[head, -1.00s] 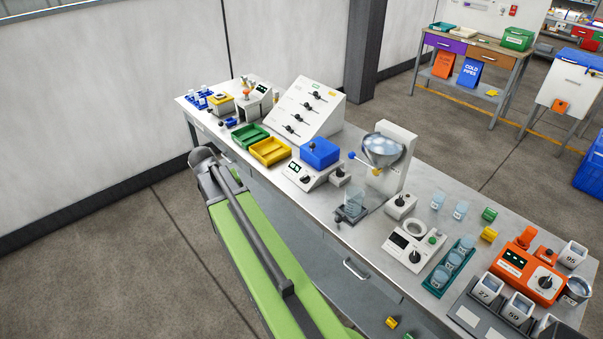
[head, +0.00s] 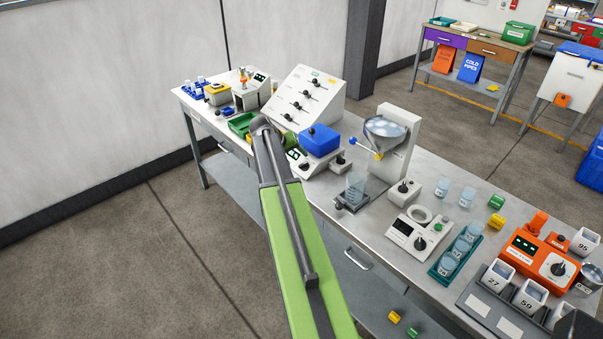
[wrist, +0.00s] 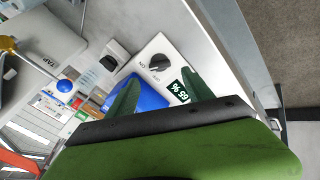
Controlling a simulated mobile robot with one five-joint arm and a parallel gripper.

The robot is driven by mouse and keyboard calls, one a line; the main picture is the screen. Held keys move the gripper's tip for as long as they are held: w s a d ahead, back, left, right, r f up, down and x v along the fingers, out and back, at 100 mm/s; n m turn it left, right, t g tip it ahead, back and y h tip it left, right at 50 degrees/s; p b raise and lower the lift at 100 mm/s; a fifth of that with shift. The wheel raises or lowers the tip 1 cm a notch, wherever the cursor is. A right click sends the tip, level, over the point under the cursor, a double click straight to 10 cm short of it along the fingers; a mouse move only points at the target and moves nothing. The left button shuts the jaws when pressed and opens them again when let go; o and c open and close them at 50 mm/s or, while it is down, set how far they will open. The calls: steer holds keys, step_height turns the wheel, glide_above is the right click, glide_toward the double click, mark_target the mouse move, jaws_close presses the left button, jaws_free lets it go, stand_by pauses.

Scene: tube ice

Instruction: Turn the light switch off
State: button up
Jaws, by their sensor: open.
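No part is readably marked as a light switch. A small white box with a black switch (wrist: 110,62) shows in the wrist view; it stands beside the blue block in the head view (head: 340,164). A white device with a black knob (wrist: 158,62) and lettering around the knob lies just ahead of my gripper (wrist: 160,76); the device also shows in the head view (head: 306,166). My gripper is open, its green fingers apart and nothing seen held. The blue block (wrist: 140,96) is partly hidden by the left finger.
A white column with a bowl and blue-ended lever (head: 400,145) rises right of the blue block. A beaker (head: 355,187) stands before it. A sloped panel with several levers (head: 305,95) stands behind. Cups and an orange device (head: 543,262) crowd the right end.

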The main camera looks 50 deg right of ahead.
mark_target(301, 165)
steer(key=b+x, duration=0.3)
steer(key=x, duration=0.3)
steer(key=shift+f, duration=0.1)
